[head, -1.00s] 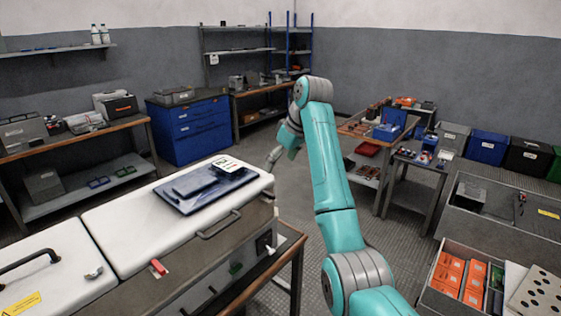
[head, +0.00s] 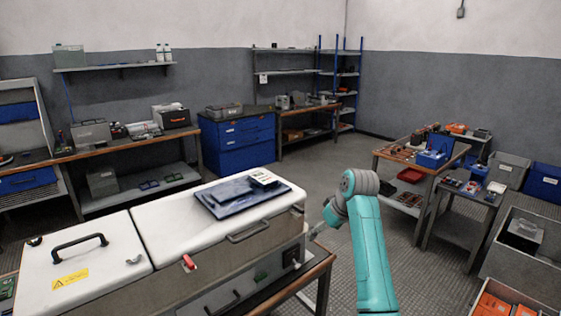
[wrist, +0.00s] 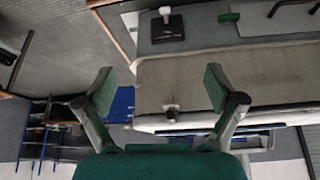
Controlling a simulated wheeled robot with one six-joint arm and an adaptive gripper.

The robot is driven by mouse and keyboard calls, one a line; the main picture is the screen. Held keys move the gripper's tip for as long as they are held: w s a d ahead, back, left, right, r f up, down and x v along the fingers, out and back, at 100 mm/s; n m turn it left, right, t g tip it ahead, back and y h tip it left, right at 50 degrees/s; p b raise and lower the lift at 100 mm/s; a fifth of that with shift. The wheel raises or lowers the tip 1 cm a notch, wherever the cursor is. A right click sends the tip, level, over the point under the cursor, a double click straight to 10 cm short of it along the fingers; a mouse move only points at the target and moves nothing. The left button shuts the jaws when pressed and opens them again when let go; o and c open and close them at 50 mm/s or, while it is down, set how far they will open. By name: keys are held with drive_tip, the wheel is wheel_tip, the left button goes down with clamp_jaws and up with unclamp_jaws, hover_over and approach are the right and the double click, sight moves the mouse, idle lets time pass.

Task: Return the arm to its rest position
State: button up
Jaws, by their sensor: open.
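My teal arm (head: 372,250) rises at the right of the bench in the head view and bends at its grey upper joint. My gripper (wrist: 160,88) is open and empty in the wrist view, with two green-padded fingers spread apart. In the head view the gripper is small beside the bench's right end, and its fingers do not show clearly. The wrist picture appears upside down, with the side of the white-topped cabinet (wrist: 240,85) beyond the right finger. No contact is visible.
The white-topped cabinet (head: 170,225) carries a dark blue tray (head: 235,207). A blue drawer unit (head: 238,145) stands behind. Worktables (head: 420,155) and bins (head: 510,168) lie to the right. Grey floor (head: 300,177) is open between them.

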drive_tip(key=s+f+m+t, duration=0.1)
drive_tip(key=s+f, duration=0.4)
drive_tip(key=f, duration=0.6)
drive_tip(key=s+f+m+t, duration=0.15)
drive_tip(key=s+f, duration=0.35)
drive_tip(key=f, duration=0.6)
drive_tip(key=s+f+m+t+h, duration=0.1)
drive_tip(key=s+f, duration=0.5)
drive_tip(key=s, duration=0.4)
drive_tip(key=s+f+m+t+h, duration=0.15)
drive_tip(key=s+f, duration=0.35)
drive_tip(key=s, duration=0.6)
drive_tip(key=s+r+t, duration=0.1)
drive_tip(key=s+r, duration=0.1)
drive_tip(key=s, duration=0.9)
drive_tip(key=s+r+t, duration=0.2)
drive_tip(key=s+r, duration=0.1)
drive_tip(key=s, duration=0.7)
drive_tip(key=s+r+t, duration=0.2)
drive_tip(key=s+r, duration=1.2)
drive_tip(key=r, duration=0.1)
drive_tip(key=shift+s+d+r+m, duration=0.2)
drive_tip(key=shift+d+r+m, duration=0.1)
drive_tip(key=shift+d, duration=0.1)
